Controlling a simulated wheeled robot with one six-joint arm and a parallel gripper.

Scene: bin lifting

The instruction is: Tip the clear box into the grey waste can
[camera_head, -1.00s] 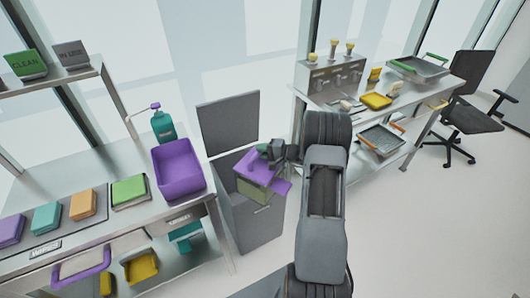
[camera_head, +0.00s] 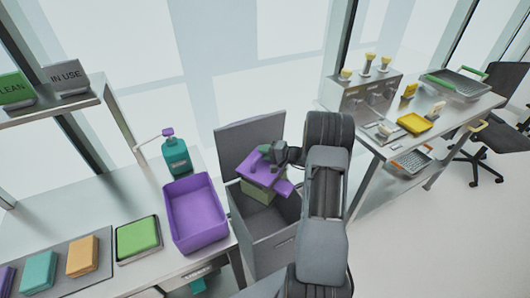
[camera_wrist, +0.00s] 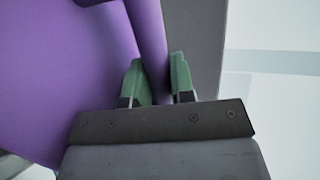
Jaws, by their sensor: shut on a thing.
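The grey waste can (camera_head: 278,248) stands right of the left bench, its lid (camera_head: 250,136) raised and its dark opening showing. A box with a purple upper part (camera_head: 262,174) and a see-through greenish lower part (camera_head: 255,193) is held above the opening, looking slightly tilted. I cannot make out its contents. My gripper (camera_head: 278,156) is at its upper right side. In the wrist view, the green fingers (camera_wrist: 158,82) are shut on a purple strip (camera_wrist: 149,45) of the box, beside a broad purple surface (camera_wrist: 55,65).
A purple tub (camera_head: 195,232) and a teal pump bottle (camera_head: 176,156) stand on the left bench (camera_head: 150,285), close to the can. A right-hand table (camera_head: 445,135) holds a dispenser (camera_head: 362,98) and trays. An office chair (camera_head: 500,135) is beyond it.

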